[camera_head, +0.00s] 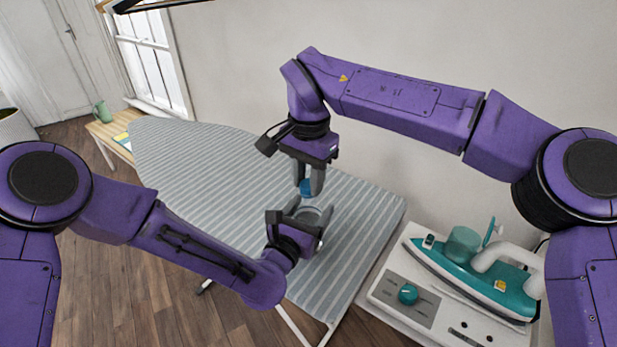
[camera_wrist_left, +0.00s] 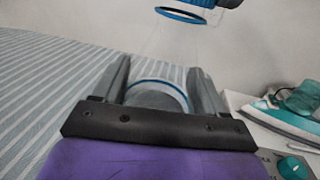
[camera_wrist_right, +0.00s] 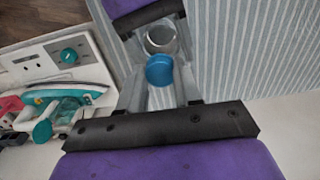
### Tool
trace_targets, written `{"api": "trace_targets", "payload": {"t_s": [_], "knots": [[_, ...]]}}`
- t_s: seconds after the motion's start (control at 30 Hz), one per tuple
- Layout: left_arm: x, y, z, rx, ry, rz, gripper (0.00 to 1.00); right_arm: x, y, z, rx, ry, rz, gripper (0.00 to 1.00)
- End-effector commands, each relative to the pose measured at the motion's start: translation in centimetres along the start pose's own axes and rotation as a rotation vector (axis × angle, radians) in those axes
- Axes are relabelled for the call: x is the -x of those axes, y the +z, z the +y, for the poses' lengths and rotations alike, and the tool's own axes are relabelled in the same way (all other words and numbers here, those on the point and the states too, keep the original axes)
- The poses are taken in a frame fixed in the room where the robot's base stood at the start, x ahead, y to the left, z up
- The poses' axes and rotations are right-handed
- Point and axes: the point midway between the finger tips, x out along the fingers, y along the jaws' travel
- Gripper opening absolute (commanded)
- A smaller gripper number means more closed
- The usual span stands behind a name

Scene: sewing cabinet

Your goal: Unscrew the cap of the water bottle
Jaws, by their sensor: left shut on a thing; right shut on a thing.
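The water bottle (camera_head: 314,213) is clear and grey, held above the ironing board. My left gripper (camera_head: 302,211) is shut on it; in the left wrist view its grey body with a blue band (camera_wrist_left: 160,97) sits between the fingers. The blue cap (camera_head: 305,187) is above the bottle. My right gripper (camera_head: 308,178) points down and is shut on the cap, which shows as a blue disc (camera_wrist_right: 159,70) in the right wrist view. A blue ring (camera_wrist_left: 188,14) shows high in the left wrist view.
The striped ironing board (camera_head: 205,165) lies below both grippers, mostly bare. A teal iron (camera_head: 480,272) stands on a white unit with a dial (camera_head: 408,293) at the right. A small wooden table (camera_head: 108,137) with a green mug (camera_head: 102,111) is far left.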

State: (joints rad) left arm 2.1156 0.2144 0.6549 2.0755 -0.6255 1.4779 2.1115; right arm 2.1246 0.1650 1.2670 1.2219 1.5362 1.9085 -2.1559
Motion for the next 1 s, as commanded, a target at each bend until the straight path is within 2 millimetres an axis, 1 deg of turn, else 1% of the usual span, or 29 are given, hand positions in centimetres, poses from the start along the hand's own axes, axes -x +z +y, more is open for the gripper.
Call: {"api": "trace_targets", "payload": {"t_s": [0.03,0.17,0.73,1.0], "knots": [[0.2,-0.8,0.1,-0.004,0.001,0.016,0.0,-0.1,0.2,0.0,0.002,0.002,-0.003,0.0],[0.2,-0.8,0.1,-0.005,0.0,0.016,0.0,0.0,0.2,0.0,0.002,0.001,-0.003,0.0],[0.2,-0.8,0.0,-0.005,-0.001,0.016,0.0,1.9,0.1,0.0,-0.001,0.0,0.0,0.0],[0.2,-0.8,0.0,-0.006,-0.001,0.016,0.0,2.1,0.1,0.0,0.0,0.0,0.0,0.0]]}}
